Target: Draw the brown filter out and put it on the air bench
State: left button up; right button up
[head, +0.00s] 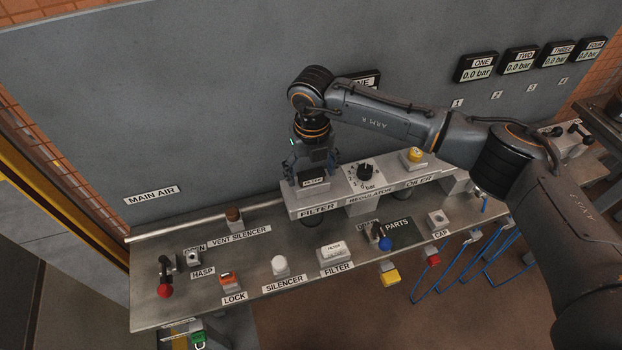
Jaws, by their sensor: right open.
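The air bench (205,295) is a long grey bench along the wall. A dark block labelled FILTER (313,183) sits at the left end of the raised light-grey unit (350,205), above that unit's own FILTER sign. Its colour looks dark, and I cannot tell whether it is the brown filter. My right gripper (312,168) points down over this block with its fingers open at either side. I cannot tell whether they touch it. A white block with a FILTER label (333,249) stands on the bench in front. My left gripper is not in view.
A black regulator knob (366,171) and a yellow-topped oiler (415,155) stand right of the gripper.

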aim_at(311, 174)
jog(key=shift+b, duration=0.6)
dwell(0.5)
jog(key=c, duration=1.6)
jog(key=shift+r, duration=0.1)
jog(key=shift+r, duration=0.1)
jog(key=shift+s+r+p, duration=0.1)
jog(key=shift+r+p, duration=1)
jog(key=shift+r, duration=1.75)
jog(key=shift+r, duration=0.25)
